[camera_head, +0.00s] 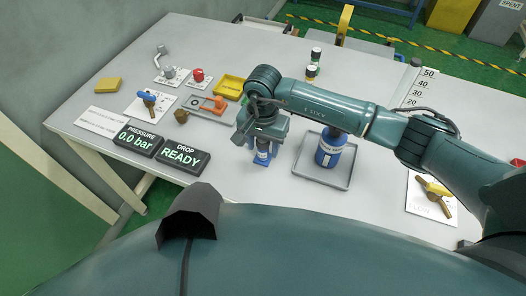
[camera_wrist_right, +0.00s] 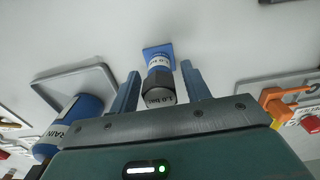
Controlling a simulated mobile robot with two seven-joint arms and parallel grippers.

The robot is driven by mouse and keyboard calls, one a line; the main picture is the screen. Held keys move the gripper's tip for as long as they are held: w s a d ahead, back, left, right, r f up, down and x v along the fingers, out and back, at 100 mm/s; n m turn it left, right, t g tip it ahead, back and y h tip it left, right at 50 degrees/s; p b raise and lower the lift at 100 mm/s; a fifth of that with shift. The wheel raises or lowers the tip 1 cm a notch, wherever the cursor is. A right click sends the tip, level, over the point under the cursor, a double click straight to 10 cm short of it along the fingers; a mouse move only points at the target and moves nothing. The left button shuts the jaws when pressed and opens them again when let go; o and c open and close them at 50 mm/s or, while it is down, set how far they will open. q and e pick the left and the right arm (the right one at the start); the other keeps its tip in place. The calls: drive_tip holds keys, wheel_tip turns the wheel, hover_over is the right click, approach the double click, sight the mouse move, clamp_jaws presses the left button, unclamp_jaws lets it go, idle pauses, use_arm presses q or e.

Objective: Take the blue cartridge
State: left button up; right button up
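The blue cartridge (camera_head: 262,155) stands upright on the table below my right gripper. It has a blue square foot, a white label band and a dark cap, which face the right wrist view (camera_wrist_right: 159,88). My right gripper (camera_wrist_right: 160,82) is open, pointing down, with one finger on each side of the cartridge. Gaps show between the fingers and the cartridge in that view. In the head view the gripper (camera_head: 262,141) hides the cartridge's upper part. My left gripper is not in view.
A larger blue drain bottle (camera_head: 323,158) stands on a grey tray (camera_head: 340,180) just right of the cartridge. Pressure (camera_head: 138,137) and drop (camera_head: 181,158) displays are at the left. A yellow tray (camera_head: 229,87), valves and small dark bottles (camera_head: 312,72) stand farther back.

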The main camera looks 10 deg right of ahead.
drive_tip(key=c, duration=1)
drive_tip(key=shift+r, duration=0.1)
